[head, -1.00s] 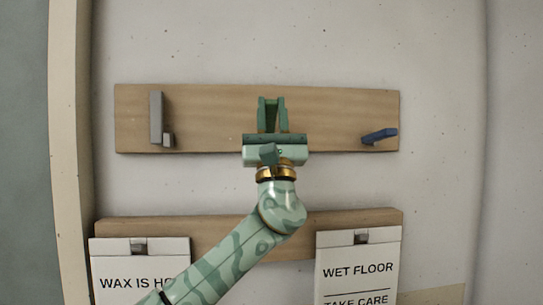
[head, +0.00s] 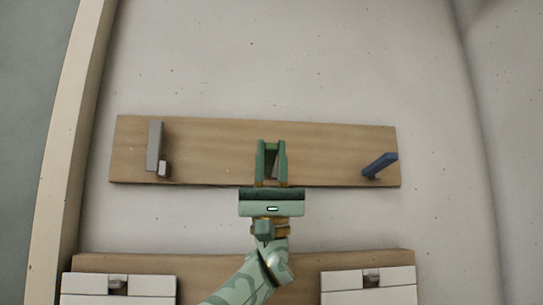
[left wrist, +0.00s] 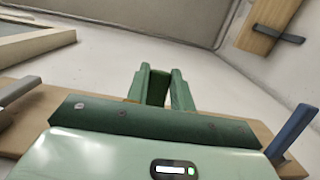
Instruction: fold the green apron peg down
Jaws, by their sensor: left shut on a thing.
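My left gripper (head: 271,146) is in front of the middle of the upper wooden board (head: 215,145), its two green fingers pointing up and shut on the green apron peg. The fingers also show in the left wrist view (left wrist: 160,76). The green peg (left wrist: 157,90) is mostly hidden between them, so its exact angle cannot be told. My right gripper is not in view.
A grey peg (head: 155,146) stands upright at the board's left. A blue peg (head: 379,165) sticks out at its right. A lower board (head: 240,264) carries two white signs, left (head: 110,285) and right (head: 368,284). The wall above is clear.

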